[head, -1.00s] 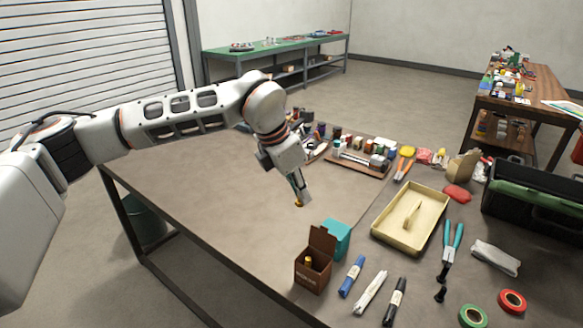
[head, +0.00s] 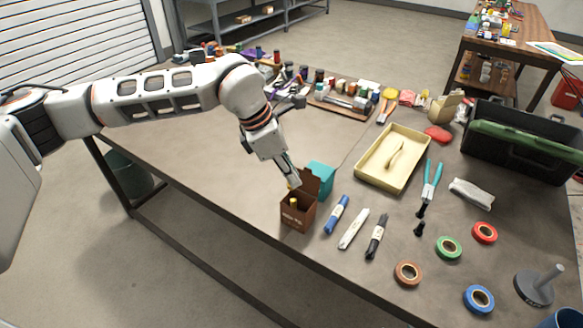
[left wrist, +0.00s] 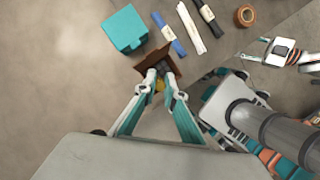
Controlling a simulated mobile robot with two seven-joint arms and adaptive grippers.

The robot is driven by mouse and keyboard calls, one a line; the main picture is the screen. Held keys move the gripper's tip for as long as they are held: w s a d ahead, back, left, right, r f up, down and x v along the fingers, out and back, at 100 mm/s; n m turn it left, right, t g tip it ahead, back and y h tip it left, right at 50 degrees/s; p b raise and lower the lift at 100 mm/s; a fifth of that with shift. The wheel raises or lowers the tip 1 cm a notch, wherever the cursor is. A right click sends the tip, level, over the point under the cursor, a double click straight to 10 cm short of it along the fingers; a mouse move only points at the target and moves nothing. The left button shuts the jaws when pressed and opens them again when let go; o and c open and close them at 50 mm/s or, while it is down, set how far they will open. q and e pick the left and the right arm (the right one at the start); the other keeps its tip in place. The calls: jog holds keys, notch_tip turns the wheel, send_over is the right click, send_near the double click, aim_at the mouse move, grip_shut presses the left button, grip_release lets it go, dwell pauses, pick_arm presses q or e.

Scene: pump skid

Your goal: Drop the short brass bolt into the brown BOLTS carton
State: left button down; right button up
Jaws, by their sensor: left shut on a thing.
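The brown BOLTS carton (head: 297,219) stands on the workbench near its front edge, with its lid flap up. A yellow piece shows inside its opening. My left gripper (head: 291,184) points down just above the carton's back left side. It is shut on the short brass bolt (left wrist: 160,86), a small yellow piece between the fingertips, mostly hidden by them. In the left wrist view the left gripper (left wrist: 163,80) overlaps the near side of the carton (left wrist: 155,59). What looks like my right gripper (left wrist: 256,50) shows small at upper right there; its opening is unclear.
A teal box (head: 321,178) stands right behind the carton. A cream tray (head: 372,180) is further back. The bench left of the carton is clear.

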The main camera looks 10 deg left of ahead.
pick_arm(q)
jog(key=shift+f, duration=0.2)
jog(key=c, duration=2)
grip_release()
jog(key=shift+c, duration=0.2)
jog(key=v, duration=1.2)
